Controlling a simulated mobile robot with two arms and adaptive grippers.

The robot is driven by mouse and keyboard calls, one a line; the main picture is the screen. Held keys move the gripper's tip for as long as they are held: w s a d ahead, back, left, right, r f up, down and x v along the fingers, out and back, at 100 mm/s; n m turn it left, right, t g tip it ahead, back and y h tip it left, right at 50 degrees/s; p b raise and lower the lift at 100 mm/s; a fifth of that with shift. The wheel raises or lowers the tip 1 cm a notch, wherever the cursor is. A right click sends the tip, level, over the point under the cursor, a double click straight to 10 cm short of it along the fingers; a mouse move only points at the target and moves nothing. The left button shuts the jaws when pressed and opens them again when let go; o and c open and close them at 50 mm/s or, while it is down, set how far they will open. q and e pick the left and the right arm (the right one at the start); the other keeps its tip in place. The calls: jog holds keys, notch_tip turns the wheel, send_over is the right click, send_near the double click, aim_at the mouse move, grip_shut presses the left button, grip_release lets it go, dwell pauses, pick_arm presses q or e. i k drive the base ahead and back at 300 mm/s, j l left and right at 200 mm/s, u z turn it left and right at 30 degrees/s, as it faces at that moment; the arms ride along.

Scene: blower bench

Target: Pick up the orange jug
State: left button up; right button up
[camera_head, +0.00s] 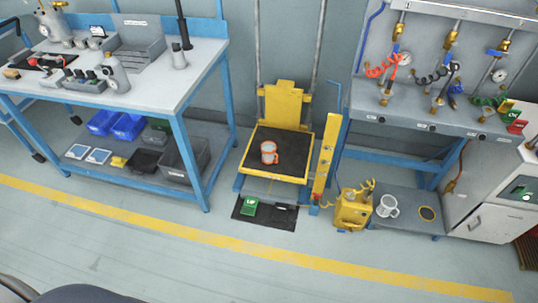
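The orange jug (269,153) stands upright on the black top of a yellow lift platform (274,177), near its middle. It looks orange with a pale grey rim or opening at the top. Neither of my grippers shows in the head view. Nothing touches the jug or hides it.
A blue-framed workbench (200,75) with tools stands at left. A gauge panel bench (400,125) stands at right. A yellow canister (353,210) and a white jug (387,206) are right of the lift. A green box (250,206) lies before it. The floor in front is clear.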

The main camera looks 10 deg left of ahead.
aim_at(268, 148)
jog(key=u, duration=1.2)
jog(key=z, duration=0.3)
jog(key=i+j+z, duration=0.25)
jog(key=j+z, duration=0.2)
jog(key=j, duration=0.15)
jog(key=i+j+z, duration=0.25)
jog(key=j, duration=0.15)
jog(key=j+z, duration=0.2)
jog(key=j, duration=0.15)
